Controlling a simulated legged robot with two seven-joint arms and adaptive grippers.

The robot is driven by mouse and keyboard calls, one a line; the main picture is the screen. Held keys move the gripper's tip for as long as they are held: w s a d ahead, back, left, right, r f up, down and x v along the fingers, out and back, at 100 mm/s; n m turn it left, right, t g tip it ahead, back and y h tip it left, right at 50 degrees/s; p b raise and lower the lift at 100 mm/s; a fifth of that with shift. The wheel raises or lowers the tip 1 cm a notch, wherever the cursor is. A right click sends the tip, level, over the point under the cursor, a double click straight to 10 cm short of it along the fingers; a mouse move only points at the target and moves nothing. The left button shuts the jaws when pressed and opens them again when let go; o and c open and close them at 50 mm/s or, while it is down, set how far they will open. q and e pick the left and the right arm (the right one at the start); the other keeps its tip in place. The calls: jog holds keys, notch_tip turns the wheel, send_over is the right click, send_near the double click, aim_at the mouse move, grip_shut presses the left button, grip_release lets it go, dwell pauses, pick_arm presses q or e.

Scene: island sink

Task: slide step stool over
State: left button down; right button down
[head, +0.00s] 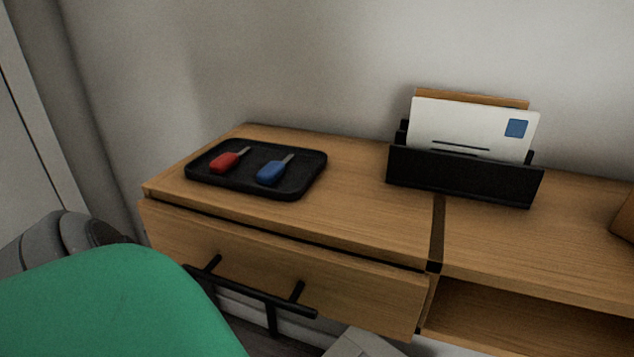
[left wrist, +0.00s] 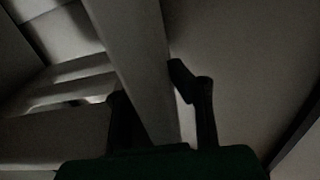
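No step stool can be clearly made out in the head view. A pale flat piece (head: 362,343) shows at the bottom edge below the drawer; I cannot tell what it belongs to. In the dark left wrist view, my left gripper (left wrist: 150,88) has its two black fingers apart. A pale upright board (left wrist: 138,60) runs behind and between them; I cannot tell whether they touch it. Pale slat-like surfaces (left wrist: 75,75) lie to the left, possibly part of the stool. My green arm part covers the lower left of the head view. My right gripper is not in view.
A wooden console (head: 350,215) stands against the wall, with a black-handled drawer (head: 290,262) and an open shelf at right. On it are a black tray (head: 305,183) with a red key (head: 224,162) and a blue key (head: 270,173), and a black letter holder (head: 460,178) with envelopes.

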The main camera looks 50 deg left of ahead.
pick_arm(q)
jog(key=shift+d, duration=0.1)
jog(key=shift+w+d, duration=0.5)
jog(key=shift+d, duration=0.4)
jog(key=c, duration=1.4)
grip_release()
jog(key=shift+o, duration=0.2)
jog(key=shift+a, duration=0.1)
jog(key=s+d, duration=0.2)
jog(key=s, duration=0.9)
jog(key=shift+s, duration=0.4)
jog(key=shift+d+f, duration=0.1)
